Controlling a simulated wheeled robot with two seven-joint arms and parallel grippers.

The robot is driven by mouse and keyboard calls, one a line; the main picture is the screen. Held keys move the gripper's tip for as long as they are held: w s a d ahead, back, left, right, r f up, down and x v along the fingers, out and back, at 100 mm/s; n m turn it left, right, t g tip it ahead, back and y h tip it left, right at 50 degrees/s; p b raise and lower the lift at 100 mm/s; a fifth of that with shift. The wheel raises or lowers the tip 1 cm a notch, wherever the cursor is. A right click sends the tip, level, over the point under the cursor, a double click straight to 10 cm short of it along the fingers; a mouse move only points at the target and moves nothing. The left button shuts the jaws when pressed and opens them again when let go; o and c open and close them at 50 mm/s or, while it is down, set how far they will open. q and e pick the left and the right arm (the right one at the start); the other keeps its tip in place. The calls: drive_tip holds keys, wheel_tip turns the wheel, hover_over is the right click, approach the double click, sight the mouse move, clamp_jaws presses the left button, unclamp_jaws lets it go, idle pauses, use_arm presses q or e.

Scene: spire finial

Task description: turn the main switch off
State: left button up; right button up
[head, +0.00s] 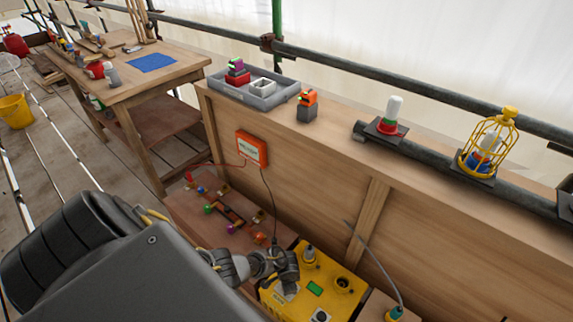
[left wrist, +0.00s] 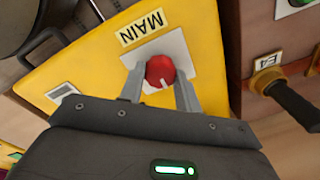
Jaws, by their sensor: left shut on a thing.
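The main switch is a round red knob (left wrist: 160,70) with a white mark, on a white plate beside a "MAIN" label (left wrist: 141,27) in the left wrist view. It is mounted on a yellow box (left wrist: 95,62), which also shows at the bottom centre of the head view (head: 324,277). My left gripper (left wrist: 159,78) is shut on the red knob, with one finger on each side. In the head view my left gripper (head: 286,268) is over the yellow box's left part and hides the knob. My right gripper is not in view.
Small coloured parts (head: 232,229) lie on the low board at left.

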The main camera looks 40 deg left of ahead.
use_arm(q)
drive_tip(key=o, duration=1)
drive_tip(key=shift+r, duration=0.1)
drive_tip(key=shift+r+p, duration=0.35)
drive_tip(key=shift+r, duration=0.05)
drive_tip(key=r+p, duration=0.2)
drive_tip(key=r, duration=0.3)
drive_tip(key=r+p, duration=0.3)
drive_tip(key=r, duration=0.1)
drive_tip(key=shift+s+d+r, duration=0.2)
drive_tip(key=shift+r, duration=0.2)
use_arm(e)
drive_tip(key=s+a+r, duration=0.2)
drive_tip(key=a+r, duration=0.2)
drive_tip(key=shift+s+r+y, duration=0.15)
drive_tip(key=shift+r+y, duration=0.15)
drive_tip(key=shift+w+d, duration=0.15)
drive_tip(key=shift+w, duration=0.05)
